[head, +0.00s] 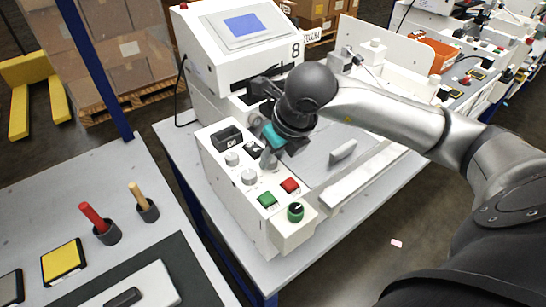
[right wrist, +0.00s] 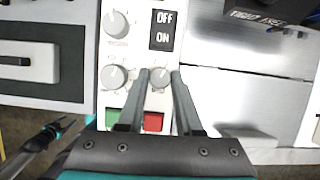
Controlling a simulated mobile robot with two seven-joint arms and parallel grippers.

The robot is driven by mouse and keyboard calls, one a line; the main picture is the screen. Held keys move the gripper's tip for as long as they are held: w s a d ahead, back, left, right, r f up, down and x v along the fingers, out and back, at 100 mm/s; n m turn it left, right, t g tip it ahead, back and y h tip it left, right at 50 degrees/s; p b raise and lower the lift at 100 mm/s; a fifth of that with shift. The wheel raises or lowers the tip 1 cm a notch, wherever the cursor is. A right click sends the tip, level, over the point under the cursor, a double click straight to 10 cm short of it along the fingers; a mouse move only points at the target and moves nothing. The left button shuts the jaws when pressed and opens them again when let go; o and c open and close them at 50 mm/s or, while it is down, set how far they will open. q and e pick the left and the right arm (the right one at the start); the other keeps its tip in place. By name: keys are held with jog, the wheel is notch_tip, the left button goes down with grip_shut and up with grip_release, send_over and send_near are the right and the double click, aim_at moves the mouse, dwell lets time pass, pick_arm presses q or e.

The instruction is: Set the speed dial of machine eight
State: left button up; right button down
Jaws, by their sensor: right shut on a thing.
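Machine eight (head: 236,60) is a white unit with an "8" by its screen. Its sloped control panel (head: 222,182) carries several grey dials. My right gripper (head: 268,159) reaches down over the panel. In the right wrist view its two fingers (right wrist: 160,77) are shut on the right-hand dial (right wrist: 160,72), below the OFF/ON switch (right wrist: 163,32). A second dial (right wrist: 113,77) sits just left of the fingers, with another dial (right wrist: 115,23) above it. No dial label is readable. A dark, teal-edged part (right wrist: 42,140) at lower left may be my left gripper; its jaws are unclear.
A green button (head: 267,199), a red button (head: 290,185) and a green-ringed knob (head: 295,211) sit low on the panel. A neighbouring table at left holds red (head: 94,217) and tan (head: 138,196) pegs. A narrow gap separates the tables.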

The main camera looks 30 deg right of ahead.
jog(key=shift+r, duration=0.1)
dwell(0.4)
jog(key=c, duration=0.6)
grip_release()
jog(key=p+v, duration=0.1)
jog(key=v, duration=1.4)
jog(key=shift+s+p, duration=0.15)
jog(key=shift+p, duration=0.25)
